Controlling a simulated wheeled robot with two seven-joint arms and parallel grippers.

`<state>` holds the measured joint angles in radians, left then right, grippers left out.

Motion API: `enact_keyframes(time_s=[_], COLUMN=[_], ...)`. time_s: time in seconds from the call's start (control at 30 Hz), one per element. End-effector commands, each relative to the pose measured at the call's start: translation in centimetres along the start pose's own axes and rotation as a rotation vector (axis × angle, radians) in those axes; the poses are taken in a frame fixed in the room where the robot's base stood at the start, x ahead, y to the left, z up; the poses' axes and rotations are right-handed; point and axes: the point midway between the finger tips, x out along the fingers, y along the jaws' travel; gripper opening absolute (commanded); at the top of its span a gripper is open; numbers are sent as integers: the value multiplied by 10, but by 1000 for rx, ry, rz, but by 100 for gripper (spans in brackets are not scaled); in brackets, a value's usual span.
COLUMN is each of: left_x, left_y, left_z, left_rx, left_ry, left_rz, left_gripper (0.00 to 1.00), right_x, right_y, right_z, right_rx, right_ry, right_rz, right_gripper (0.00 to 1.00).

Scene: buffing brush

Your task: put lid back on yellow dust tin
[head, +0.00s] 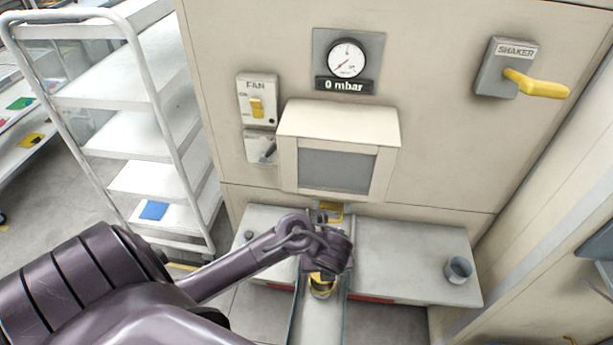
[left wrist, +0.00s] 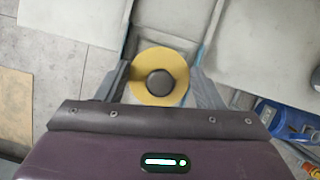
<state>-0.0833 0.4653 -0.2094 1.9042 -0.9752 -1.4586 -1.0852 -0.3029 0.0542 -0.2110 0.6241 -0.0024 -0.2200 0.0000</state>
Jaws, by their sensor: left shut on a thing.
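The yellow lid (left wrist: 146,91), a round disc with a dark knob (left wrist: 161,83) in its middle, lies between the two fingers of my left gripper (left wrist: 160,90) in the left wrist view. The gripper is shut on it. In the head view the yellow dust tin (head: 321,291) stands on a narrow grey strip in front of the machine, directly below my left gripper (head: 322,274). The gripper hides most of the lid there, and I cannot tell whether lid and tin touch. The tin's inside is hidden. My right gripper is not in view.
Grey bench tops flank the strip; the right one (head: 405,250) is mostly clear, with a grey cup (head: 458,269) near its right end. A cream machine with a hooded window (head: 336,172) rises behind. A white shelf trolley (head: 140,120) stands at left.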

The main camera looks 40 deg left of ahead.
Motion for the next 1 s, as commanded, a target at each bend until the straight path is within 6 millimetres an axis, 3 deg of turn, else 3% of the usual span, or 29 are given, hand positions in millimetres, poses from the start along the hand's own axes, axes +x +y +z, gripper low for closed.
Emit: enact_keyframes(time_s=[0.03,0.23,0.47,0.8,1.0], left_x=[-14,-16,-4,21,36], left_y=[0,3,3,3,3], left_z=[7,7,2,-9,-14], left_rx=[-9,-47,-51,-50,-48], left_ry=[-2,-1,0,0,-2], left_rz=[7,22,23,22,23], left_gripper=[40,40,40,40,40], right_x=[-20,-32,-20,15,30], right_y=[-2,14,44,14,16], right_z=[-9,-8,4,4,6], right_rx=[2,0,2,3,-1], right_ry=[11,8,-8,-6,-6], right_rz=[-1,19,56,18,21], right_gripper=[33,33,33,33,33])
